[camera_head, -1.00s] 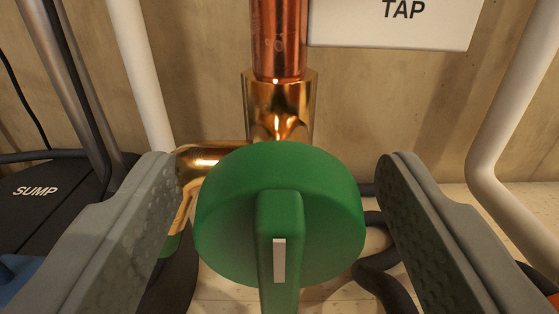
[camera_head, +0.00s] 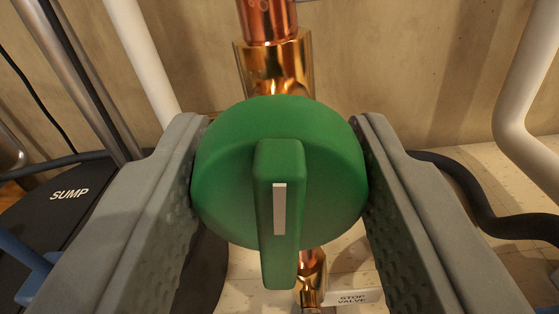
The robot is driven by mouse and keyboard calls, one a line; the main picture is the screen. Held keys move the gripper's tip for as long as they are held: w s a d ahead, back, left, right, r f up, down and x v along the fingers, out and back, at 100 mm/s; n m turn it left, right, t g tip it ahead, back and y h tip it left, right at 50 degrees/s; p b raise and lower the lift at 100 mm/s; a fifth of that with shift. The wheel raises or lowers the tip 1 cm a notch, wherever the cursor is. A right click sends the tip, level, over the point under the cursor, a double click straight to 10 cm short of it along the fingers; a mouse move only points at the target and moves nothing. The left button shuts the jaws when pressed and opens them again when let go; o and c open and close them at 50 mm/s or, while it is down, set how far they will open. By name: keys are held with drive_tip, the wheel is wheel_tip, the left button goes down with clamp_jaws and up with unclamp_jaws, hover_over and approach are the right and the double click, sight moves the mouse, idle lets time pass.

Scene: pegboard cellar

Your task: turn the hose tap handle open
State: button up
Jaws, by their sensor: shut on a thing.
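The green round tap handle (camera_head: 225,170) fills the middle of the view. Its raised grip bar (camera_head: 279,250) points down the picture, with a pale marker strip on it. My gripper (camera_head: 279,165) is shut on the handle, one grey textured finger against its left side and one against its right. The brass tap body (camera_head: 275,68) shows behind and above the handle, below a copper pipe (camera_head: 268,20). The handle hides most of the tap body.
A black lid marked SUMP (camera_head: 60,205) lies at the left, by metal and white pipes. A white pipe (camera_head: 525,80) stands at the right, with a black hose (camera_head: 480,205) below it. A STOP VALVE label (camera_head: 352,298) sits low by a copper fitting (camera_head: 312,270).

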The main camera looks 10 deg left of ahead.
drive_tip(key=m, duration=1.2)
drive_tip(key=shift+m, duration=2.1)
drive_tip(key=o, duration=1)
drive_tip(key=shift+d, duration=0.1)
drive_tip(key=shift+c, duration=0.2)
drive_tip(key=shift+s, duration=0.15)
